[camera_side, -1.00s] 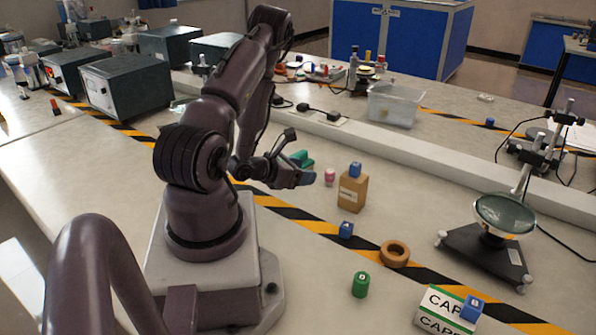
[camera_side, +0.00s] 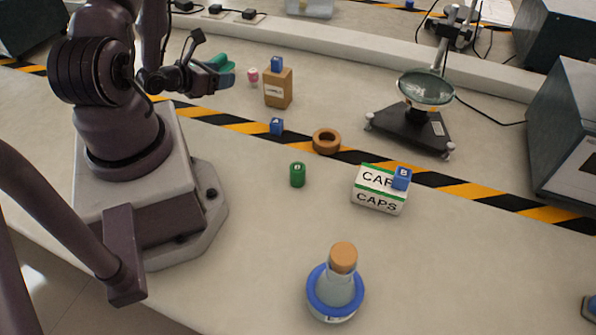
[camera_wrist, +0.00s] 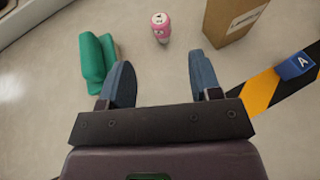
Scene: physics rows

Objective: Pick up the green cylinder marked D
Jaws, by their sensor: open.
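The small green cylinder (camera_side: 297,176) stands upright on the bench in the side view. There is a mark on its top, too small to read surely. It does not show in the wrist view. My gripper (camera_side: 226,76) is up and to the left of it in the side view, well apart from it. In the wrist view my gripper (camera_wrist: 161,65) has its two blue-grey fingers spread, with nothing between them.
Near my gripper are a teal object (camera_wrist: 94,62), a pink cylinder (camera_wrist: 161,31) and a cardboard box (camera_side: 278,91) with a blue cube on top. A blue block (camera_side: 276,127), wooden ring (camera_side: 316,143), CAPS box (camera_side: 376,201) and corked flask (camera_side: 335,284) surround the green cylinder.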

